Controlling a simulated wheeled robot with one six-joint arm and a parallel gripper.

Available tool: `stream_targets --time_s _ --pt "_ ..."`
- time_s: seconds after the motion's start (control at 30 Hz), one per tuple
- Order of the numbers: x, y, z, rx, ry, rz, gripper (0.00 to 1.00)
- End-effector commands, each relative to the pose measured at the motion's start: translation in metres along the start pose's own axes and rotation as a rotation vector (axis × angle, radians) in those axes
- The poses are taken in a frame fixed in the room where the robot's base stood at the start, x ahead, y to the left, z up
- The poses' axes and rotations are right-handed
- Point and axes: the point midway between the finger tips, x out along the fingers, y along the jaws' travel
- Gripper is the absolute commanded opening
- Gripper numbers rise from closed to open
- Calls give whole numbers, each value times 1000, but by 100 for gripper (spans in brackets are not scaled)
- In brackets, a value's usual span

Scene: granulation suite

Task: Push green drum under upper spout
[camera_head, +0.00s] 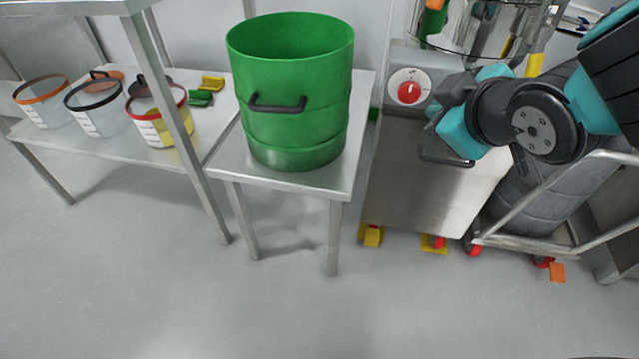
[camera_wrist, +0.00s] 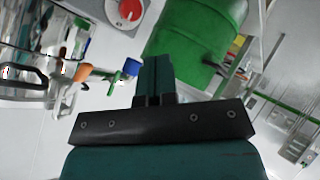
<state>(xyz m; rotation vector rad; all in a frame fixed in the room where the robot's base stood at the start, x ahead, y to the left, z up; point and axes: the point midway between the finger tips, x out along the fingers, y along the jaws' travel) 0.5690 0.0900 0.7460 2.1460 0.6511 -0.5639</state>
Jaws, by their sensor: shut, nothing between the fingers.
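The green drum (camera_head: 296,105) is a large open-topped drum with a black side handle. It stands upright on a small steel table (camera_head: 222,160) in the head view. It also shows at an angle in the wrist view (camera_wrist: 200,42), beyond my fingers. My gripper (camera_wrist: 155,72) is shut and empty, its teal fingers together. In the head view my arm is at the right, in front of the steel cabinet, apart from the drum. I cannot make out the upper spout for certain in either view.
A steel cabinet (camera_head: 405,185) with a red knob (camera_head: 409,92) stands right of the drum's table. A wheeled trolley (camera_head: 560,240) is further right. A left bench (camera_head: 95,155) holds several clear tubs. A shelf post rises beside the drum's table. The front floor is clear.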

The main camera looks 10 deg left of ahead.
Motion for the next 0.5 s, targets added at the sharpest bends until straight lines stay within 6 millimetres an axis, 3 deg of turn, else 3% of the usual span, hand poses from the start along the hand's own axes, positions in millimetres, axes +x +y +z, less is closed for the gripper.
stream_targets --time_s 0.03,0.2,0.33,0.5 --pt "29 -26 16 -66 39 34 0" --pt "75 -65 21 -313 191 176 0" --pt "101 -102 20 -509 318 278 0" --pt "118 -146 14 -721 466 381 0"
